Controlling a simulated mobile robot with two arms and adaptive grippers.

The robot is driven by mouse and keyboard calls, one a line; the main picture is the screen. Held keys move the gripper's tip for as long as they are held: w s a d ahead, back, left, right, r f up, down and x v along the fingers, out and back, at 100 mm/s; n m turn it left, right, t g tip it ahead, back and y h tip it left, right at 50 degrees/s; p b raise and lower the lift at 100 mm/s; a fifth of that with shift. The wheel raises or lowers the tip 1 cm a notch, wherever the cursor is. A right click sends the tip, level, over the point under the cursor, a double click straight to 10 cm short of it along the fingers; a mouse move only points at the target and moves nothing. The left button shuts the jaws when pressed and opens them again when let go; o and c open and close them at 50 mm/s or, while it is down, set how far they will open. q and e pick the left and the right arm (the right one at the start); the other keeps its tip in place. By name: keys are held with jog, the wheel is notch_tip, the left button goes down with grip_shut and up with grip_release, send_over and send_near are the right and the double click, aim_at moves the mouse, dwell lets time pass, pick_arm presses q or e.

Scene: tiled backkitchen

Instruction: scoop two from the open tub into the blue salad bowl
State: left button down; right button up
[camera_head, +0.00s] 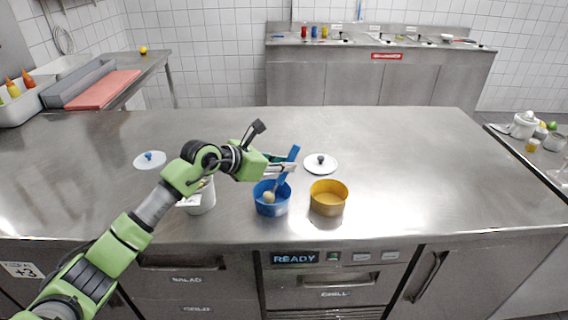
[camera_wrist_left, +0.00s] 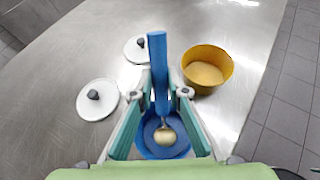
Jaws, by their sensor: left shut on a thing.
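My left gripper (camera_head: 288,167) is shut on the blue handle of a scoop (camera_head: 292,154). In the left wrist view, the handle (camera_wrist_left: 158,60) stands up between the fingertips. The scoop's round, beige-gold head (camera_wrist_left: 165,135) is inside the blue bowl (camera_head: 272,208), below the gripper; I cannot tell whether it carries anything. The blue bowl (camera_wrist_left: 140,145) is partly hidden by the fingers in the wrist view. An open ochre tub (camera_head: 328,205) with beige contents (camera_wrist_left: 205,74) stands just right of the blue bowl. My right gripper is not in view.
A white lid with a dark knob (camera_head: 321,163) lies behind the tub. A white container (camera_head: 203,200) stands partly behind my left arm. The steel counter's right side is clear.

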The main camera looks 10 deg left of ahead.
pick_arm(q)
jog(key=shift+f+b, duration=0.4)
jog(key=shift+f, duration=0.15)
jog(key=shift+f, duration=0.15)
dwell(1.3)
notch_tip(320, 180, up, 12)
jog(key=p, duration=0.6)
jog(key=shift+f+p, duration=0.15)
jog(key=shift+p, duration=0.25)
dwell(0.3)
